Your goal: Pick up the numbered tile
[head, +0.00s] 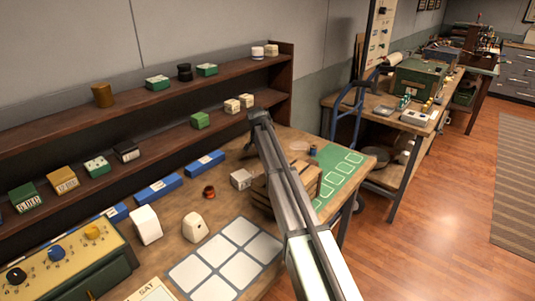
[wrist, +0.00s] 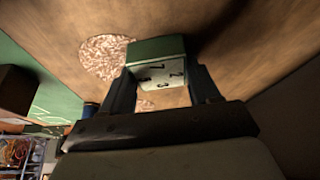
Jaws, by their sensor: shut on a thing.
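The numbered tile (wrist: 162,66) is a small block with a green side and a white face with black digits. In the wrist view it sits between the two fingers of my gripper (wrist: 163,85), which is shut on it. In the head view my gripper (head: 258,117) is at the far end of my arm, beside the right end of the lower shelf. I cannot make out the tile there; my gripper or arm seems to hide it.
A mottled round disc (wrist: 108,58) lies on the wooden surface near the tile. A green mat (head: 343,168) is to the right of my arm. The shelf (head: 150,127) holds several blocks. White and blue blocks and a white grid (head: 225,262) are on the table.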

